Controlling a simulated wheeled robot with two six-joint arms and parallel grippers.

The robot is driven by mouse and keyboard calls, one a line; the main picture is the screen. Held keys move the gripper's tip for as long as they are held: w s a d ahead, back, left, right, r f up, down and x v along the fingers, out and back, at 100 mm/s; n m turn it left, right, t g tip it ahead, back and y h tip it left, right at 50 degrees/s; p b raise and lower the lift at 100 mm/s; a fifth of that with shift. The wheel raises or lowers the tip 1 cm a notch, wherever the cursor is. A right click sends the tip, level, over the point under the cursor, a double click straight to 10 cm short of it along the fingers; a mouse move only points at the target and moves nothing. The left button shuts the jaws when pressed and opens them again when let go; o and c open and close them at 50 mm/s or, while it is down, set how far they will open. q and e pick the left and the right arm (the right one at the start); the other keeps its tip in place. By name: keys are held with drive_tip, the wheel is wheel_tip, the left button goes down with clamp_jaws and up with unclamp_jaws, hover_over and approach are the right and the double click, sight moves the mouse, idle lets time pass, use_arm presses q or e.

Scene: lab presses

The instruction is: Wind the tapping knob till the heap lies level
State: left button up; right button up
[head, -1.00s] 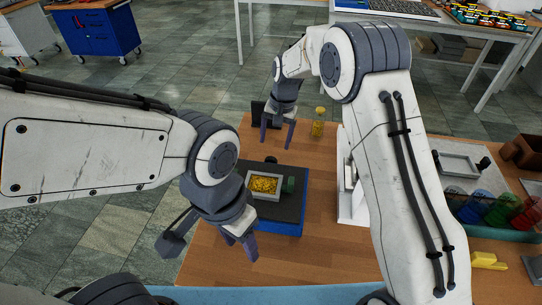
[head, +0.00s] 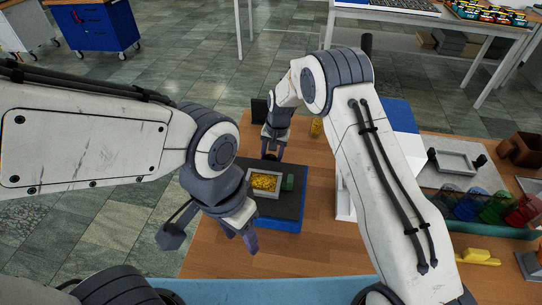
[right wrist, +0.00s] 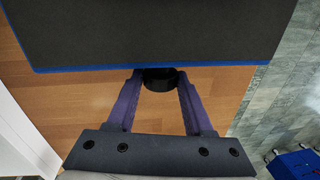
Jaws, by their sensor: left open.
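A tray (head: 249,192) holding a heap of yellow grains (head: 264,182) sits on a dark plate with a blue base (head: 275,225). My right gripper (head: 272,154) is at the plate's far edge. In the right wrist view its fingers (right wrist: 160,80) are shut on a round black knob (right wrist: 160,84), one on each side, by the blue edge. In the head view the gripper mostly hides that knob. My left gripper (head: 249,236) is open and empty at the plate's near left corner.
A yellow-filled bottle (head: 316,127) stands on the wooden table beyond the plate. A white and blue device is partly hidden behind my right arm. At the right are a grey tray (head: 456,163), coloured containers (head: 500,208) and a yellow piece (head: 478,256).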

clamp_jaws()
drive_tip(key=shift+a+r+h+p, duration=0.1)
drive_tip(key=shift+a+h+p, duration=0.15)
drive_tip(key=shift+h+p, duration=0.3)
drive_tip(key=shift+a+f+h+b, duration=0.2)
drive_tip(key=shift+h+b, duration=0.1)
drive_tip(key=shift+h, duration=0.25)
drive_tip(key=shift+w+f+g+h+b, duration=0.1)
drive_tip(key=shift+f+g+h+b, duration=0.05)
drive_tip(key=shift+g+h+b, duration=0.3)
drive_tip(key=shift+h+b, duration=0.55)
drive_tip(key=shift+h, duration=0.3)
drive_tip(key=shift+r+h, duration=0.2)
drive_tip(key=shift+h, duration=0.2)
drive_tip(key=o, duration=0.7)
unclamp_jaws()
drive_tip(key=shift+a, duration=0.1)
